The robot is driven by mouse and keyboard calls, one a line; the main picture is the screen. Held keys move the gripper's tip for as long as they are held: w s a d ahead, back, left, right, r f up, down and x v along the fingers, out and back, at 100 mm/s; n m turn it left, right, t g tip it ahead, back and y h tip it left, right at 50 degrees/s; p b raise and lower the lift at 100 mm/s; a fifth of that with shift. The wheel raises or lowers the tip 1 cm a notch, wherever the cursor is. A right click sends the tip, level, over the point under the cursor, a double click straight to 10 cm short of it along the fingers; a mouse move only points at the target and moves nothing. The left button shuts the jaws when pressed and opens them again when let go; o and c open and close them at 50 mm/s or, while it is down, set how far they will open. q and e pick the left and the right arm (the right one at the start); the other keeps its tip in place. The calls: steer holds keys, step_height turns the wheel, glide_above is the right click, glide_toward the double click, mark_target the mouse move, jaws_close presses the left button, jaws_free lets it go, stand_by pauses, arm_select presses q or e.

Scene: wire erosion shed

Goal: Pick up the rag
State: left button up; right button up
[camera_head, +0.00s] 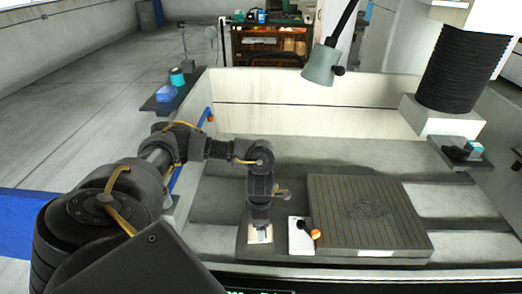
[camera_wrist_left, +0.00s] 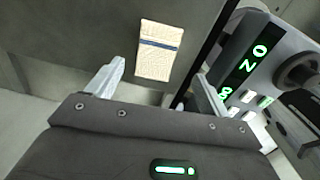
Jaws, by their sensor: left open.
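The rag (camera_wrist_left: 158,60) is a small cream cloth with a dark blue stripe. It lies on a dark grey surface (camera_wrist_left: 60,25) in the left wrist view, ahead of my left gripper (camera_wrist_left: 162,78) and between the lines of its two fingers. The fingers are spread and nothing is held between them. In the head view my left gripper (camera_head: 259,236) points down over the left part of the dark slab. A pale patch shows at its tips there, and I cannot tell rag from fingers. My right gripper is not in view.
A lamp head (camera_head: 321,65) hangs above the tank wall (camera_head: 300,118). A panel with green lit characters (camera_wrist_left: 245,65) is close right.

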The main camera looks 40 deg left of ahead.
arm_select(q)
steer(key=shift+f, duration=0.4)
steer(key=shift+f+p, duration=0.2)
steer(key=shift+p, duration=0.2)
steer(key=f, duration=0.1)
steer(key=f+p, duration=0.1)
steer(key=f, duration=0.1)
steer(key=shift+w+a+f, duration=0.15)
steer(key=shift+w+f, duration=0.05)
steer(key=shift+f, duration=0.1)
steer(key=shift+f+p, duration=0.3)
steer(key=shift+f, duration=0.25)
steer(key=c, duration=1.1)
steer(key=shift+o, duration=0.2)
steer(key=shift+r, duration=0.1)
